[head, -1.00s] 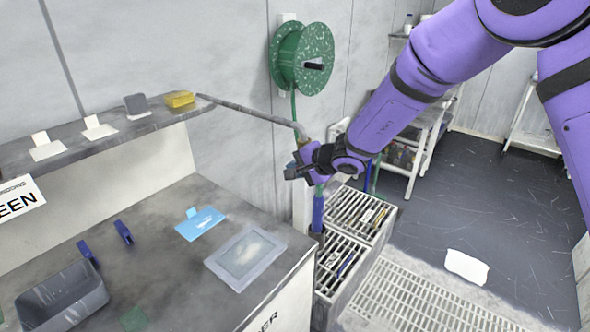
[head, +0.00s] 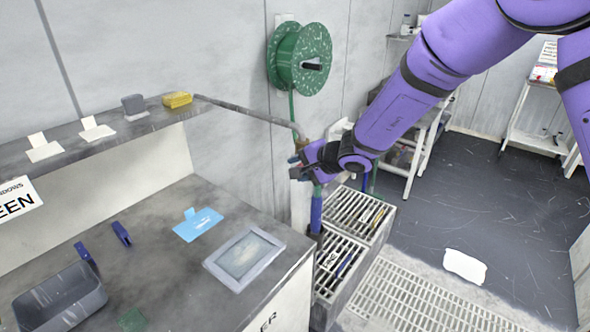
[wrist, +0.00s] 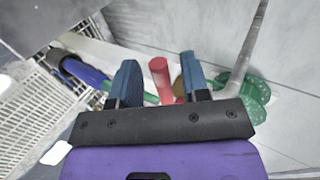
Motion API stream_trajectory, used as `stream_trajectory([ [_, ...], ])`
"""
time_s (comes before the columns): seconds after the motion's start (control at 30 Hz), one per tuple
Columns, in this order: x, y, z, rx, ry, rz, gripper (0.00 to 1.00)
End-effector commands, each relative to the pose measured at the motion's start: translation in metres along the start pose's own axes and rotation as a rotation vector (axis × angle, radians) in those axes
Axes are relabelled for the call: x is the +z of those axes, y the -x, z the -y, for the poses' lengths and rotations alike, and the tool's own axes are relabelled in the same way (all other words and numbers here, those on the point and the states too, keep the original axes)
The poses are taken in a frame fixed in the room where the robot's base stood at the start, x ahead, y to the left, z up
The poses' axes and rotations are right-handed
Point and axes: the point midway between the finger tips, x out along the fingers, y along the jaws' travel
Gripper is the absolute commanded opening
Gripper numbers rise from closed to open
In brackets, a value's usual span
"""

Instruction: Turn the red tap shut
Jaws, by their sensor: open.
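The red tap handle (wrist: 160,75) shows in the wrist view as a short red bar, seen in the gap between my two blue fingers. My gripper (wrist: 160,60) is open, with one finger on each side of the handle. A gap shows on both sides, and I cannot tell how deep the handle sits between them. A bit of brass fitting shows beside the right finger. In the head view my gripper (head: 295,168) is at the end of the grey pipe, above the blue hose piece (head: 316,208). It hides the red handle there.
A grey pipe (head: 245,114) runs from the shelf to the tap. A green hose reel (head: 300,60) hangs on the wall above. The bench (head: 160,255) with a framed plate (head: 244,257) is at left. Slatted crates (head: 340,262) stand below. Dark floor at right is mostly clear.

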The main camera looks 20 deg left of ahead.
Motion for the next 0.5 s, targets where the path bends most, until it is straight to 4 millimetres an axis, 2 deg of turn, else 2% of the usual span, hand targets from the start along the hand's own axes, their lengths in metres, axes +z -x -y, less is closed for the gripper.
stream_trajectory([
  [0.1,0.000,0.024,0.001,0.000,0.001,-0.002,0.42],
  [0.3,0.000,0.059,0.000,-0.001,0.001,-0.001,0.42],
  [0.5,0.000,0.080,0.000,0.001,0.002,0.000,0.42],
])
